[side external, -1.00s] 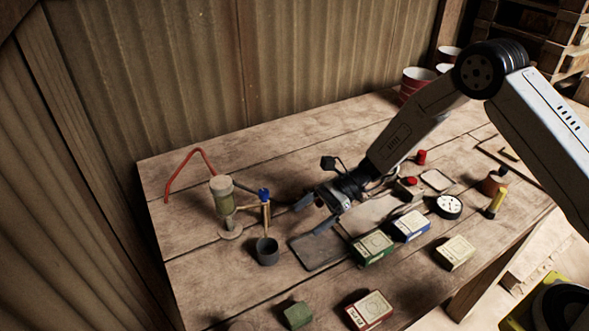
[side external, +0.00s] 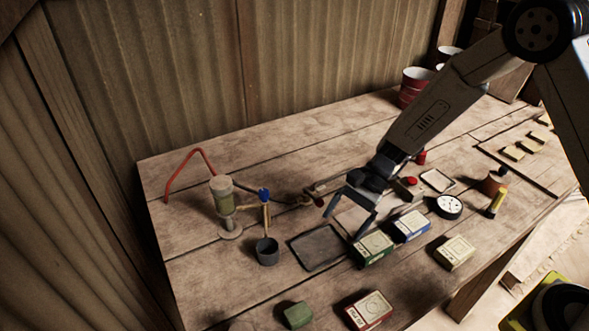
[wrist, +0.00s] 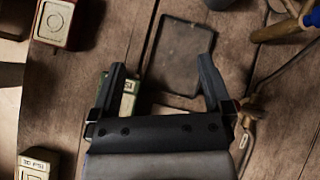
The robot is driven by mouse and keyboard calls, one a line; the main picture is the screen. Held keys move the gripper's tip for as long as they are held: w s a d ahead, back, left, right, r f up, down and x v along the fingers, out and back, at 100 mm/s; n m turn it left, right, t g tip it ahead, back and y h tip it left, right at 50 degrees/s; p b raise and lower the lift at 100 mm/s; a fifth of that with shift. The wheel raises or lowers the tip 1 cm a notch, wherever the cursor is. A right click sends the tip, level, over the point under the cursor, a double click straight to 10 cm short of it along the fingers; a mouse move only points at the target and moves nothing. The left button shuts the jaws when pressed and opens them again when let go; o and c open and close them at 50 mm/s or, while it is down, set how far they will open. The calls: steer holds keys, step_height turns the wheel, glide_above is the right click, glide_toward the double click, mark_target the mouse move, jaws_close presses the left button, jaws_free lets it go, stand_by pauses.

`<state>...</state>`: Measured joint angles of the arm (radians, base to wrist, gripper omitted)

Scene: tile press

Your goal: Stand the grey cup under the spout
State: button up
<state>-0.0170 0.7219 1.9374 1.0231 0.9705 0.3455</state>
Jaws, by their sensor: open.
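The grey cup (side external: 267,252) stands upright on the table in the side view. Directly above it in the picture is the brass spout (side external: 266,215) with a blue top; the spout's lower end meets the cup's rim in the picture. I cannot tell whether it is exactly centred over the cup. In the wrist view the blue-and-brass spout piece (wrist: 290,25) shows at the top right, and a dark edge at the top may be the cup. My gripper (side external: 343,227) is open and empty, right of the cup and apart from it, above the dark tray's right side.
The flat dark tray (side external: 308,262) lies right of the cup. A green box (side external: 374,249) and a blue box (side external: 411,226) sit close to my gripper. The table's front left is clear.

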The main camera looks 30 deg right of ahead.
steer(key=s+d+r+n+h, duration=0.1)
steer(key=s+d, duration=0.1)
steer(key=s+d+r+n+h, duration=0.1)
steer(key=d+n+h, duration=0.1)
steer(key=s+d+r+n+h, duration=0.1)
steer(key=s+d+n, duration=0.1)
steer(key=shift+s+d+t+h, duration=0.15)
steer(key=shift+s+t+h, duration=0.2)
steer(key=shift+t+h, duration=0.05)
steer(key=s+d+r+n+t+h, duration=0.3)
steer(key=s+d+r+n+h, duration=0.1)
steer(key=n, duration=0.4)
steer(key=s+d, duration=0.1)
steer(key=d, duration=0.1)
steer(key=shift+s+d+t, duration=0.2)
steer(key=shift+d+t, duration=0.1)
steer(key=shift+d, duration=0.1)
